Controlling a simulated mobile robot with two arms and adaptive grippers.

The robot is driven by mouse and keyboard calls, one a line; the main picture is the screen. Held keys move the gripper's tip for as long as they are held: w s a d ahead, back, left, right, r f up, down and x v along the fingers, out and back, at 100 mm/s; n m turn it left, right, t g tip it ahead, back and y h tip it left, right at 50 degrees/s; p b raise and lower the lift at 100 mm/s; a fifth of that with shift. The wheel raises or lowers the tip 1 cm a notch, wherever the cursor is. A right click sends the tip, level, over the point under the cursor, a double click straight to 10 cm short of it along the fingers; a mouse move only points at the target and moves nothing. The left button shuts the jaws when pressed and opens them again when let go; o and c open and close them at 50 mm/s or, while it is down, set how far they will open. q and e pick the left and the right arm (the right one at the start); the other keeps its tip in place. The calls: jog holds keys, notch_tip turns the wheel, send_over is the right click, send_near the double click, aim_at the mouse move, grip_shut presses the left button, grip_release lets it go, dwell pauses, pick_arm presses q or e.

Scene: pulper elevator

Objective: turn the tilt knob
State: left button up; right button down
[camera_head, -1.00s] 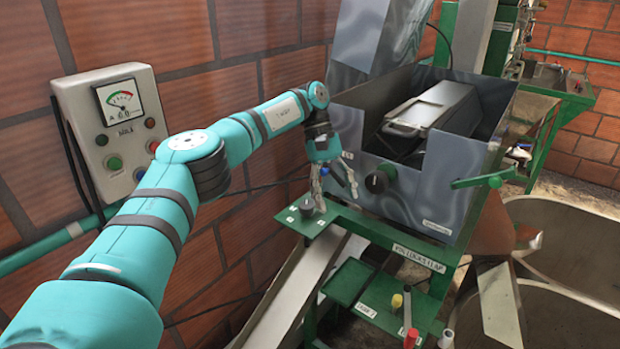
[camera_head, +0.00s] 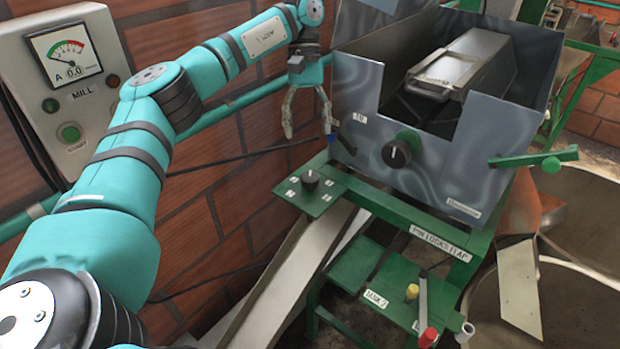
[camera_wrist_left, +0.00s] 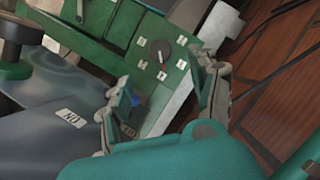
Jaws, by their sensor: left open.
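A small dark round knob (camera_head: 311,180) stands on a green plate (camera_head: 322,202) with small white labels around it. It also shows in the left wrist view (camera_wrist_left: 161,57), with a light pointer mark, in line with the gap between the fingertips. My left gripper (camera_head: 308,133) is open and empty, above the knob and apart from it. Its two fingers are spread in the left wrist view (camera_wrist_left: 163,68). A larger black knob (camera_head: 397,153) with a green collar is on the grey hopper's front. My right gripper is out of view.
The grey metal hopper (camera_head: 450,165) stands right of the gripper, with a blue-tipped lever (camera_head: 340,143) at its corner. A green handle (camera_head: 535,158) sticks out right. A mill panel (camera_head: 65,90) and brick wall (camera_head: 215,195) are left. A pale chute (camera_head: 300,262) runs below the plate.

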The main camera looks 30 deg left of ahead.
aim_at(310, 175)
pick_arm(q)
jog(key=b+x, duration=0.1)
jog(key=x, duration=0.6)
jog(key=shift+f, duration=0.25)
jog(key=shift+p+x, duration=0.4)
jog(key=shift+x, duration=0.5)
jog(key=shift+s+d+f, duration=0.2)
jog(key=shift+f, duration=0.4)
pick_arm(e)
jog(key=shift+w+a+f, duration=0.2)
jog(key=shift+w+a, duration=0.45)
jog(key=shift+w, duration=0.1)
pick_arm(q)
jog(key=c, duration=1.1)
jog(key=shift+c, duration=0.2)
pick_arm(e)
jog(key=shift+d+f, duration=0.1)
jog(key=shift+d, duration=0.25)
